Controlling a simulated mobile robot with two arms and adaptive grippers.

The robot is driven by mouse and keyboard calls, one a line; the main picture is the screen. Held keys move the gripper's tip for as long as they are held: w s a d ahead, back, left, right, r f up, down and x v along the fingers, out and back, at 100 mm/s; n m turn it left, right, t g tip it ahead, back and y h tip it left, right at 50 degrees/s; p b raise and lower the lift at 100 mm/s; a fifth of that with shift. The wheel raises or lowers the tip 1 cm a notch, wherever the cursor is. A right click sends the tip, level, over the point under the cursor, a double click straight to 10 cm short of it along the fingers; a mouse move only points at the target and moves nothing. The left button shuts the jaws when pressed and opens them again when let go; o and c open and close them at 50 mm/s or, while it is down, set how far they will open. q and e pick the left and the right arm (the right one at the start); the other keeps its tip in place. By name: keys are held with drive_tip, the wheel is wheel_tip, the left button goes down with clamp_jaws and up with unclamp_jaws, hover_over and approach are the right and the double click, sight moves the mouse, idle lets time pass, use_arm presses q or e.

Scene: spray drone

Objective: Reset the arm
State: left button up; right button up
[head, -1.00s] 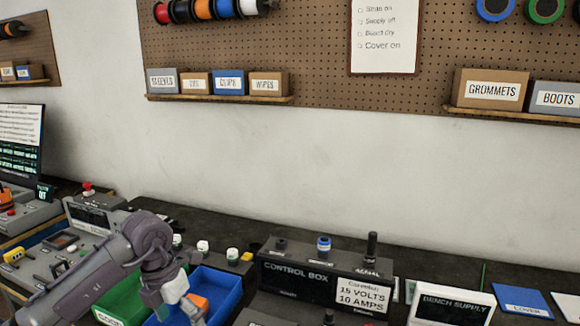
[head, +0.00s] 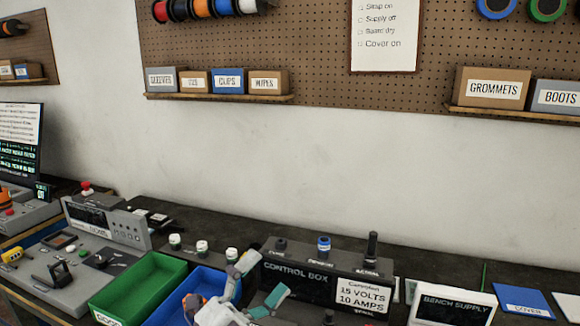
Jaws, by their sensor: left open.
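My left gripper (head: 256,280) is in the lower middle of the head view, in front of the control box (head: 295,277) and at the right side of the blue bin (head: 199,281). Its grey and teal fingers are spread apart, with nothing seen between them. The gripper covers part of the blue bin and the left front of the control box. I cannot tell whether it touches either. My right gripper is not in view.
A green bin (head: 140,284) stands left of the blue bin. A bench supply (head: 450,305) and a blue cover sheet (head: 523,301) lie to the right. Small white-capped bottles (head: 202,248) stand behind the bins.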

use_arm(q)
drive_tip(key=w+a+f+n+t+y, duration=0.2)
drive_tip(key=a+f+n+t+y, duration=0.35)
drive_tip(key=a+n+y, duration=0.55)
drive_tip(key=s+a+f+n+g+y, duration=0.3)
drive_tip(key=s+f+n+g+y, duration=0.15)
drive_tip(key=f, duration=0.35)
drive_tip(key=s+a+f+n+g+y, duration=0.3)
drive_tip(key=f+n+g, duration=0.15)
drive_tip(key=f, duration=0.35)
drive_tip(key=s+f+n+g+h, duration=0.15)
drive_tip(key=s+f+g, duration=0.35)
drive_tip(key=s, duration=0.5)
drive_tip(key=s+f+n+g, duration=0.2)
drive_tip(key=s+f+g, duration=0.3)
drive_tip(key=s, duration=0.5)
drive_tip(key=s+f+x, duration=0.1)
drive_tip(key=s+x, duration=0.2)
drive_tip(key=x, duration=1)
drive_tip(key=s+x, duration=0.2)
drive_tip(key=x, duration=1.1)
drive_tip(key=s+a+f+g, duration=0.1)
drive_tip(key=s+a+f, duration=0.1)
drive_tip(key=s+f, duration=1.4)
drive_tip(key=shift+s+a+f+m, duration=0.15)
drive_tip(key=shift+s+a+m, duration=0.25)
drive_tip(key=shift+s, duration=0.4)
